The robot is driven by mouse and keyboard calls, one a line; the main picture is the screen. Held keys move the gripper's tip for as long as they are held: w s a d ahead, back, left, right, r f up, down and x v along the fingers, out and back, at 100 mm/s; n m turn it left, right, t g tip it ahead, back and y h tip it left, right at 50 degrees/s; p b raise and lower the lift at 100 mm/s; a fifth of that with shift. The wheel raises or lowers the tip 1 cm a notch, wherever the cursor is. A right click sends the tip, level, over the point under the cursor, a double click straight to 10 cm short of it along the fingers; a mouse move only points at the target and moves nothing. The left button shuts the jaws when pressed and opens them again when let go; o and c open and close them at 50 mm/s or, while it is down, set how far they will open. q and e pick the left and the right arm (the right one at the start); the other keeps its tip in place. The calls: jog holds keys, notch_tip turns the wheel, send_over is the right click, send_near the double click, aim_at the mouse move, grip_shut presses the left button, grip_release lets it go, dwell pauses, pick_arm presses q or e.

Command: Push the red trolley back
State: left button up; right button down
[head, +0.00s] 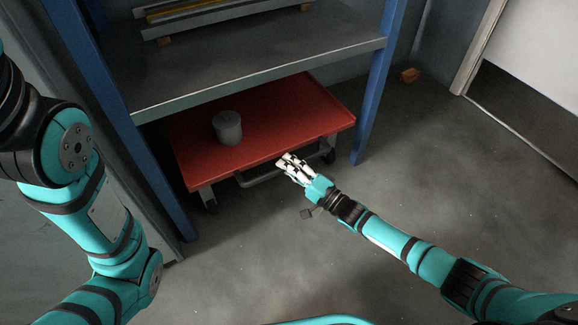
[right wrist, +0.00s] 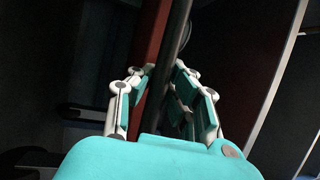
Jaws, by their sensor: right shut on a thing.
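The red trolley (head: 285,122) stands low under the grey shelf, between the blue posts, with its front edge sticking out a little. It has a grey bar handle (head: 262,178) along its front and dark wheels. My right gripper (head: 288,163) is at the trolley's front edge, shut on the handle. In the right wrist view the dark handle bar (right wrist: 178,35) runs between the fingers of my right gripper (right wrist: 157,80), with the red trolley edge (right wrist: 150,35) beside it. My left arm shows at the left of the head view, but its gripper is out of frame.
A grey cup (head: 227,128) stands upright on the trolley. Blue posts (head: 377,90) flank it, and the grey shelf (head: 260,65) hangs over its rear part. A small brown block (head: 410,75) lies on the floor at the back right. The floor (head: 430,180) to the right is clear.

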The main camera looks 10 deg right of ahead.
jog(key=shift+w+d+f, duration=0.1)
jog(key=shift+w+f, duration=0.05)
jog(key=shift+f, duration=0.05)
jog(key=c, duration=1.5)
grip_release()
jog(key=shift+o, duration=1.3)
jog(key=shift+r, duration=0.1)
jog(key=v, duration=1.2)
jog(key=shift+r, duration=0.15)
